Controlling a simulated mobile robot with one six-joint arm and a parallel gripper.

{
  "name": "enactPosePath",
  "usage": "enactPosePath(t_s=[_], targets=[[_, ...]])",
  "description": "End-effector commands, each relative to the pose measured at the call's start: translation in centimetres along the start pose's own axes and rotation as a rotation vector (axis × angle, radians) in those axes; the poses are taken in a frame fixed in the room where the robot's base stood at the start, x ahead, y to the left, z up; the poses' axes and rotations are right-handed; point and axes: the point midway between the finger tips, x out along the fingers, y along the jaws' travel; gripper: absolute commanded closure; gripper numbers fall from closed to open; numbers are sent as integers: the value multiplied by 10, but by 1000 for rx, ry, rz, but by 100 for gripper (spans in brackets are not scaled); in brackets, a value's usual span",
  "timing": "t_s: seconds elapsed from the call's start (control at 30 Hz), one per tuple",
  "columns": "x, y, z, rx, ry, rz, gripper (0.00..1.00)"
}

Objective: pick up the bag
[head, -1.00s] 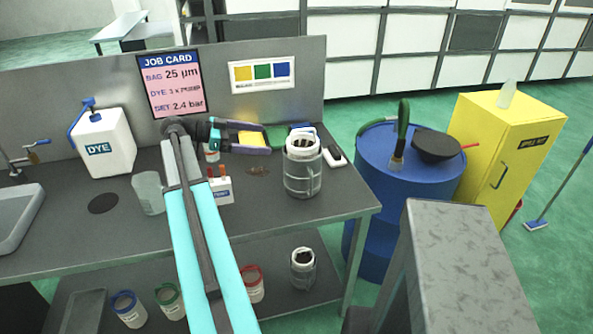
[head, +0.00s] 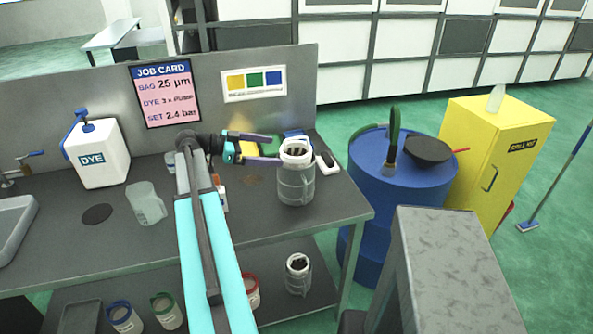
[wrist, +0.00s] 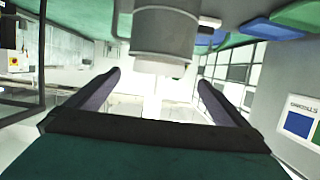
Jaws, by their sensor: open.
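Flat folded bags lie at the back of the bench: a yellow one (head: 250,148), a green one (head: 270,143) and a blue one (head: 296,134). My gripper (head: 273,150) is open and empty. In the head view its fingers overlap the yellow and green bags; I cannot tell their height above them. The fingertips point right, close to a grey canister (head: 295,187) with a white rim. In the wrist view the open fingers (wrist: 158,78) have the canister (wrist: 163,38) ahead of them, and blue (wrist: 265,28) and green (wrist: 298,14) bags show at upper right.
The job card (head: 165,93) reads bag 25 µm. The colour chart (head: 254,84) hangs beside it. A white dye jug (head: 97,155) and a clear beaker (head: 146,205) stand left. A blue drum (head: 395,195) stands right of the bench.

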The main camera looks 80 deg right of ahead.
Motion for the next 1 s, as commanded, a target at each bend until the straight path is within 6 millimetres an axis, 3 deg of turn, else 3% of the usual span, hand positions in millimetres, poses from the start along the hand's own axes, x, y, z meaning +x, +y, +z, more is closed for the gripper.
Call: enactPosePath(t_s=[0.2,0.73,1.0], targets=[[24,0,-1,0,0,0,0],[31,0,-1,1,0,1,0],[50,2,-5,0,0,3,0]])
